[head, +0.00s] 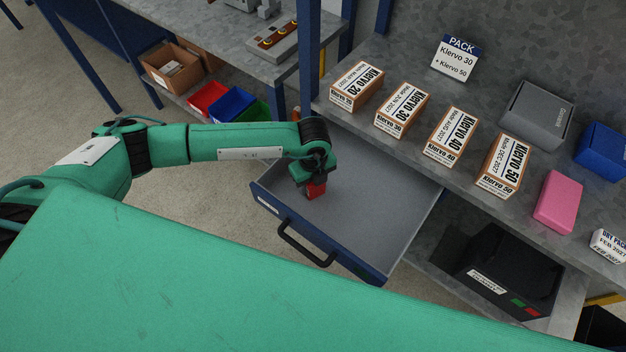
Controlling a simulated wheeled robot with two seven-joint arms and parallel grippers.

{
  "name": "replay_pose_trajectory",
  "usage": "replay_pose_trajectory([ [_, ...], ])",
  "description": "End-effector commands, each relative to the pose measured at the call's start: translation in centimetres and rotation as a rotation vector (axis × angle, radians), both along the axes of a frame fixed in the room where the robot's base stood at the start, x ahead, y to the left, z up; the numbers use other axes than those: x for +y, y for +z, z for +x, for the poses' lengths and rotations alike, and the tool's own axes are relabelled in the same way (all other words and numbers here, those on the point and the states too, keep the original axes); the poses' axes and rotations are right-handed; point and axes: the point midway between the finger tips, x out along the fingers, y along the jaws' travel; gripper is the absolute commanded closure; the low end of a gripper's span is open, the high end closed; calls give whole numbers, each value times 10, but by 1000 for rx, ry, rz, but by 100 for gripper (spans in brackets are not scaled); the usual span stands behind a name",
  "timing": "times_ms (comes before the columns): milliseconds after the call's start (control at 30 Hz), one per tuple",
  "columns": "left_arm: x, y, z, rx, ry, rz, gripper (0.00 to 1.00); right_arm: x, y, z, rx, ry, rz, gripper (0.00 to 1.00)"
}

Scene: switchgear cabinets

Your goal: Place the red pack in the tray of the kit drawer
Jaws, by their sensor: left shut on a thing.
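The kit drawer (320,257) is pulled out below the workbench, with a blue front, a black handle and a grey inside. My left gripper (314,183) is over the drawer's left part and is shut on the red pack (315,191). The red pack's lower part shows below the fingers; its upper part is hidden by the gripper. I cannot tell whether the pack touches the drawer floor (372,214). No separate tray shows inside the drawer. My right gripper is not in view.
Several labelled Klervo boxes (401,110) stand on the bench above the drawer, with a pink box (558,202) and a grey case (537,115) to the right. A black box (508,272) is on the lower shelf. The rest of the drawer is empty.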

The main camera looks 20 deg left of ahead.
Motion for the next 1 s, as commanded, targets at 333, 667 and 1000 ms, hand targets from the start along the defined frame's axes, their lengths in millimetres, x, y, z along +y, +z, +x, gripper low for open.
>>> replay_pose_trajectory([
  [333,0,-3,0,-1,0,0,51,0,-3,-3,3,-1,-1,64],
  [667,0,-2,1,-2,0,-1,33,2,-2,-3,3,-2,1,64],
  [1000,-1,35,1,-5,-1,-3,33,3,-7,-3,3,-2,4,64],
])
